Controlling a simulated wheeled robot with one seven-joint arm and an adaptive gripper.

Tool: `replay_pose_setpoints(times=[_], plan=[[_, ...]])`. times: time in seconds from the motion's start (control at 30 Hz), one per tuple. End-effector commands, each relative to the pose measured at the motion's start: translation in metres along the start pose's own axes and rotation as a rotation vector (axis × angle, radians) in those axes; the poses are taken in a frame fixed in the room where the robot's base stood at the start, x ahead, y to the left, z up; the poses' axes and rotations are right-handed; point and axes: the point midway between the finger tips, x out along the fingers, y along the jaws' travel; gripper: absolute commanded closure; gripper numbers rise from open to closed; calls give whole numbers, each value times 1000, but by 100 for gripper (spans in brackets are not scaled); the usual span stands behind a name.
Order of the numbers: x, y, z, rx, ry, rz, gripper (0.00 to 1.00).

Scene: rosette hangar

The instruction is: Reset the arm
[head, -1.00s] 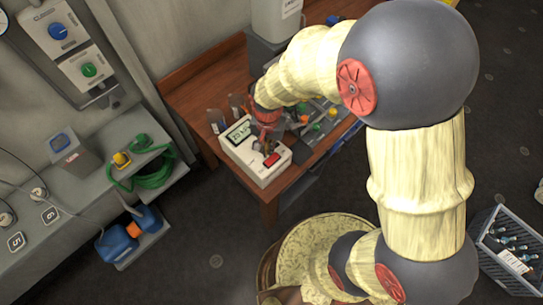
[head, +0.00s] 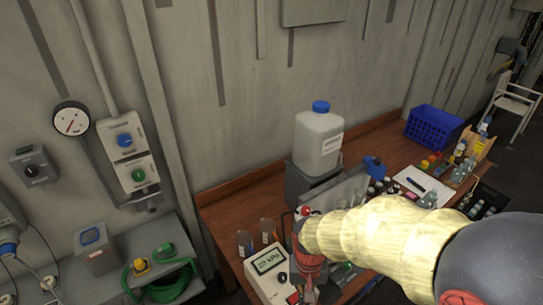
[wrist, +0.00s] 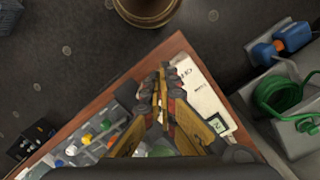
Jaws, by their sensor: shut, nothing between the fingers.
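My arm reaches in from the lower right of the head view. My gripper (head: 307,290) points down at the near edge of the wooden table (head: 222,214), beside the white device with a display (head: 265,278). In the wrist view my gripper (wrist: 162,85) has its fingertips together with nothing between them. There the white device (wrist: 198,92) lies just right of the fingers, partly covered by them. I cannot tell how high the fingertips are above the table.
A white jug with a blue cap (head: 320,142) stands on a grey block behind. A blue basket (head: 433,126) and several bottles are at the right. A grey bench with a green hose (head: 165,284) is at the left. Dark open floor (wrist: 70,55) lies past the table edge.

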Motion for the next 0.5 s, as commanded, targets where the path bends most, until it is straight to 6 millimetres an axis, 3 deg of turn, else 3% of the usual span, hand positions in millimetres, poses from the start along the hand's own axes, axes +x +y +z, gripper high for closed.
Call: replay_pose_setpoints(times=[0.3,0.5], plan=[[-53,42,33,-152,169,-34,100],[-76,73,60,-137,358,-40,100]])
